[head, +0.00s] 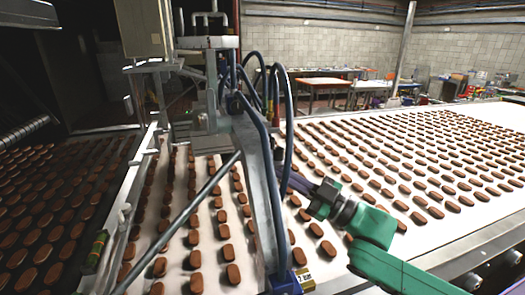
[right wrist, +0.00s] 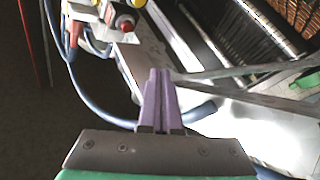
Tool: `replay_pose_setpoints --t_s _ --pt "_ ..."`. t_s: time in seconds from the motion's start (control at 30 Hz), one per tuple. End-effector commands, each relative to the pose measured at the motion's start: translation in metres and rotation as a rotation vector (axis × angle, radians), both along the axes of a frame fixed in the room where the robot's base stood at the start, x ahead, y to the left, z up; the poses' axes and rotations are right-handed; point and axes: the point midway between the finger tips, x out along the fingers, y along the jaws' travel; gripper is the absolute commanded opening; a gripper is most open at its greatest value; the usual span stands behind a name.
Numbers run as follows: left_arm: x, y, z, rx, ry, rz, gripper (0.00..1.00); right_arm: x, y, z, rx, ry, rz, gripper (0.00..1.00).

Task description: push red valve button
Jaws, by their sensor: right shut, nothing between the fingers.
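A dark red round button (right wrist: 125,23) shows at the top of the right wrist view, on a pale valve fitting. Another red part (right wrist: 77,29) sits just left of it, and I cannot tell which is the valve button. My right gripper (right wrist: 159,72) is shut and empty, its purple fingers pointing up the picture toward the fittings, with a visible gap to the button. In the head view the right gripper (head: 293,181) is beside the grey machine frame, its tips partly behind hoses. I cannot make out the button in the head view. My left gripper is not in view.
Blue hoses (head: 287,110) and a grey frame arm (head: 257,180) stand close to the gripper. A blue block with a yellow label (head: 303,278) is at the bottom. Conveyor belts (head: 335,275) carry rows of brown biscuits. Tables (head: 325,82) stand far behind.

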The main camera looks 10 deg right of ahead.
Motion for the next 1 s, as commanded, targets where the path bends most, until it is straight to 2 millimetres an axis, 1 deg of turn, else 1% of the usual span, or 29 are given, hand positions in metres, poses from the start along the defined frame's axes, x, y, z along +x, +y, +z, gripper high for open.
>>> replay_pose_setpoints --t_s 0.13,0.3,0.43,0.6,1.0 --pt "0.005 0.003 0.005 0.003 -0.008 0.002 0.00 0.022 0.000 0.004 0.000 -0.006 -0.004 0.00" --pt "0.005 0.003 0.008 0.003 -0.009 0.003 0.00 0.047 0.002 0.002 0.001 -0.004 -0.003 0.00" --pt "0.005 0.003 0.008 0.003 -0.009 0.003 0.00 0.059 0.003 0.001 0.000 -0.002 -0.002 0.00" --pt "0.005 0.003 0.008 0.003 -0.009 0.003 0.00 0.064 0.004 0.000 -0.002 -0.001 0.000 0.00" --pt "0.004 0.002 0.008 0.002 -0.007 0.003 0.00 0.063 0.004 0.000 -0.002 -0.001 0.000 0.00"
